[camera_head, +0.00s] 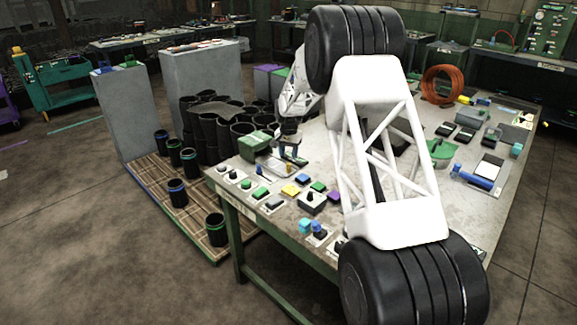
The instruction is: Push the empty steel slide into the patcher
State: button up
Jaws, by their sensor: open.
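A green machine (256,142), which looks like the patcher, stands at the table's far left edge. My arm reaches over the table, and its far end comes down beside the machine's right side. My arm's large links hide part of the table's middle.
The table (400,190) has several colored buttons and switch boxes (312,202) along its near left edge. Black sleeves (215,125) are crowded behind the machine, and several stand on a wooden pallet (160,195). An orange hose coil (442,85) lies at the back.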

aim_at(289, 163)
jog(key=shift+f, duration=3.15)
grip_shut()
